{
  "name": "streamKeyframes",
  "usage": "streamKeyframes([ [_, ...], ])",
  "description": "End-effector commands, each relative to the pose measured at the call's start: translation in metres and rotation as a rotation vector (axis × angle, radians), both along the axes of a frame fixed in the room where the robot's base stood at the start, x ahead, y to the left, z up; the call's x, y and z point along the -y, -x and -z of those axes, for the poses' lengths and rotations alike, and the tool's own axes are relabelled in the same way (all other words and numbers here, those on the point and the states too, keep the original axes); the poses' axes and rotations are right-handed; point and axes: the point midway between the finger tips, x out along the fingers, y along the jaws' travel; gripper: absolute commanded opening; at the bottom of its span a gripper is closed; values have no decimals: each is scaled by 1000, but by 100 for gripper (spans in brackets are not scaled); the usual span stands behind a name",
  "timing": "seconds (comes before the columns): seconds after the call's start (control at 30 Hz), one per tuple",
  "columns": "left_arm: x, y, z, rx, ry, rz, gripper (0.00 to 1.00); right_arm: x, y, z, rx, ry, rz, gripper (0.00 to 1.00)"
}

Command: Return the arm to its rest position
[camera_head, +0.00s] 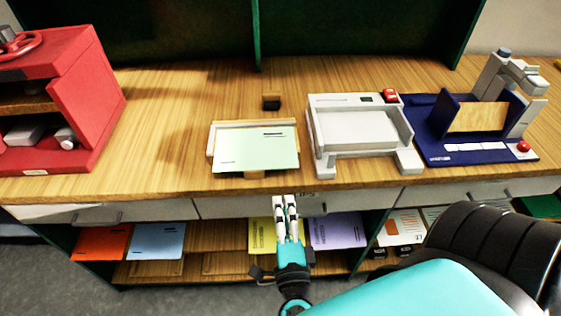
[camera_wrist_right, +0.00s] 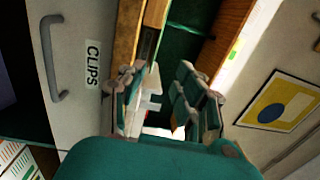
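My right gripper (camera_head: 287,205) is in front of the desk's front edge, by the drawer labelled CLIPS, with its fingers pointing towards the desk. In the right wrist view the gripper (camera_wrist_right: 168,92) has a gap between its two fingers and nothing is held in it. My teal and black right arm (camera_head: 420,288) comes in from the lower right of the head view. My left gripper is in neither view.
On the wooden desk (camera_head: 190,90) stand a red cabinet (camera_head: 85,100), a pale green sheet (camera_head: 256,150) on a stand, a grey tray machine (camera_head: 360,130) and a blue-based device (camera_head: 470,150). Coloured sheets lie on the shelf below. The floor at lower left is clear.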

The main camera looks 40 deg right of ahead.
Motion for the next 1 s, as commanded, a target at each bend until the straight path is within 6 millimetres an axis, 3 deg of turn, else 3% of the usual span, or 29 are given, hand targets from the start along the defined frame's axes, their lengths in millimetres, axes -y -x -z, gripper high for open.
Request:
streamKeyframes([
  [0.27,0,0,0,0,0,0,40,-1,-1,1,-3,7,-4,33],
  [0.37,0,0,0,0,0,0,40,-8,-7,16,-29,78,-46,33],
  [0.43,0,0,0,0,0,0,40,-21,-16,41,-74,192,-118,33],
  [0.57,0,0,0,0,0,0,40,-53,-27,122,-233,479,-325,33],
  [0.6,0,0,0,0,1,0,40,-61,-27,151,-293,563,-396,33],
  [0.73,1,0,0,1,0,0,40,-75,-8,248,-500,787,-617,33],
  [0.87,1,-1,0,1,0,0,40,-75,33,339,-720,955,-834,33],
  [1.0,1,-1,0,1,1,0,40,-59,97,424,-967,1089,-1071,33],
])
